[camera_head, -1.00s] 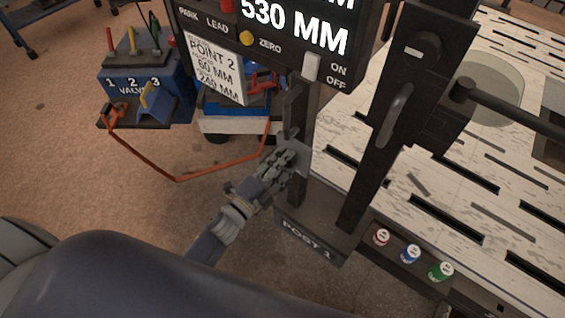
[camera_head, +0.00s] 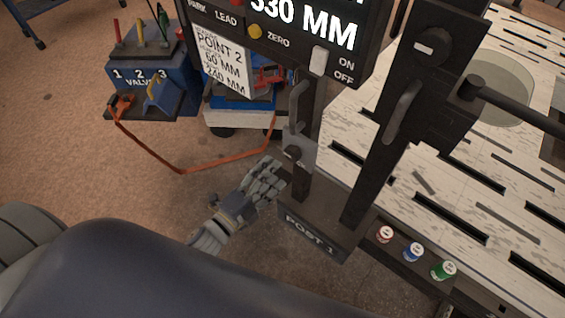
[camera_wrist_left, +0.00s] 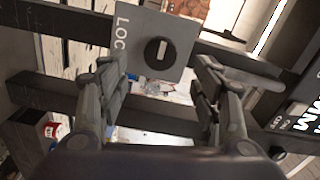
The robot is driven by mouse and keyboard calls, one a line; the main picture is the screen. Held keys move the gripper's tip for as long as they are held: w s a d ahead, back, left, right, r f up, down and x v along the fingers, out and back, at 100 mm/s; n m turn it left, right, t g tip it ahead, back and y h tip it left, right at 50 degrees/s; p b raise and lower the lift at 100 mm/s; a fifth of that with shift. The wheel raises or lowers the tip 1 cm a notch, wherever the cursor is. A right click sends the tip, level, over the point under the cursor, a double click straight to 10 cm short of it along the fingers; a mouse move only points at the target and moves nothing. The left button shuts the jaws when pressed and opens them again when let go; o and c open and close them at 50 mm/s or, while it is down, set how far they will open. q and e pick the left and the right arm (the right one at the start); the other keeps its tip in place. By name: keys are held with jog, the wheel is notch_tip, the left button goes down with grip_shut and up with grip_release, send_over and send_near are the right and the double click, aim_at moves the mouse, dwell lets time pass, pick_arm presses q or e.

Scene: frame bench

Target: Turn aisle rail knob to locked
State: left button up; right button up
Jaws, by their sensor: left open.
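A dark round knob (camera_head: 293,153) sits on a small grey plate (camera_head: 303,146) low on the post by the machine's left side. In the left wrist view the knob (camera_wrist_left: 158,51) is black with a short white mark, nearly upright in the picture. Its plate (camera_wrist_left: 180,28) bears sideways letters "LOC"; the rest of the word is cut off or hidden. My left gripper (camera_head: 279,177) is open and empty, just below and left of the knob, apart from it. In the left wrist view its fingers (camera_wrist_left: 158,78) stand either side of the knob's line. My right gripper is not in view.
A black display box (camera_head: 285,30) hangs above the knob. A vertical handle (camera_head: 298,105) is just over it. A slotted bench (camera_head: 440,200) is at right, a blue valve box (camera_head: 150,75) at back left.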

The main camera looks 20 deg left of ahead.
pick_arm(q)
jog(key=v, duration=0.4)
jog(key=shift+s+a, duration=0.15)
jog(key=shift+s, duration=0.2)
jog(key=s+a+f+n+g+y, duration=0.1)
jog(key=s+f+n+g+y, duration=0.15)
jog(key=f, duration=0.65)
jog(key=s+a+f+n+g+y+p, duration=0.1)
jog(key=s+f+n+g, duration=0.2)
jog(key=f, duration=0.6)
jog(key=s+a+f+n+g+y, duration=0.1)
jog(key=s+f+n+g, duration=0.15)
jog(key=f+n, duration=0.45)
jog(key=s+f+n+g+y, duration=0.1)
jog(key=s+f+g, duration=0.3)
jog(key=s+f, duration=0.4)
jog(key=s+a+f+n+g+p, duration=0.1)
jog(key=s+f+n+g, duration=0.3)
jog(key=s+f, duration=0.4)
jog(key=s, duration=0.7)
jog(key=shift+s+a+y, duration=0.25)
jog(key=shift+s+y, duration=0.05)
jog(key=shift+y, duration=0.05)
jog(key=shift+f, duration=0.15)
